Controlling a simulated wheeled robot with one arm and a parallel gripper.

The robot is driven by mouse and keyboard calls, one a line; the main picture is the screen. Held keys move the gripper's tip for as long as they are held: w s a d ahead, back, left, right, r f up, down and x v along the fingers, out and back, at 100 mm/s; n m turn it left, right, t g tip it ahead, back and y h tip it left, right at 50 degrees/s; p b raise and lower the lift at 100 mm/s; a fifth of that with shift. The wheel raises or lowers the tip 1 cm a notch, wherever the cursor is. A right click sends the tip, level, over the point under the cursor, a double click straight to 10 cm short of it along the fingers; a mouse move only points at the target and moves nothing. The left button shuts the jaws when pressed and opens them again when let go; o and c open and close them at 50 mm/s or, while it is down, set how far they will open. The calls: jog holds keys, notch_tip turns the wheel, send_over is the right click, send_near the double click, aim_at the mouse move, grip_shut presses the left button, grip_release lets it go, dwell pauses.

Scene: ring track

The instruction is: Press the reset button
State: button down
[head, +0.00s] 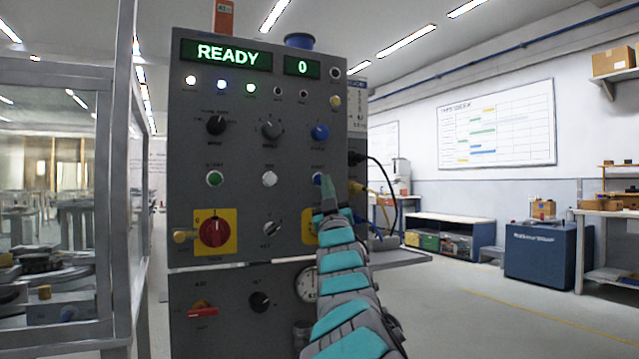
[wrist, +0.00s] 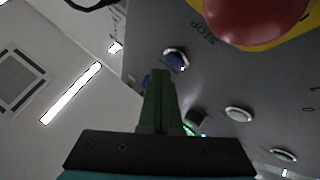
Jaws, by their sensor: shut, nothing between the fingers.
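The grey control panel (head: 240,130) fills the middle of the head view; its display (head: 227,54) reads READY beside a 0. A blue button (head: 317,180), with a label above too small to read surely, sits at the right of the button row. My gripper (head: 326,182) overlaps it and partly hides it.
A red stop button (wrist: 255,14) on yellow is close to the blue button. A white button (head: 269,178) and a green button (head: 214,178) are left of it. A red rotary switch (head: 214,231) is lower left. Cables (head: 385,190) hang at the panel's right side.

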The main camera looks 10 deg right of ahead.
jog(key=shift+s, duration=0.1)
jog(key=shift+s+d+b, duration=0.25)
jog(key=shift+s+b, duration=0.2)
jog(key=shift+s, duration=0.3)
jog(key=shift+s+d+b, duration=0.3)
jog(key=shift+s+b, duration=0.15)
jog(key=shift+s, duration=0.3)
jog(key=shift+s+d+b, duration=0.25)
jog(key=shift+s+b, duration=0.2)
jog(key=shift+s, duration=0.3)
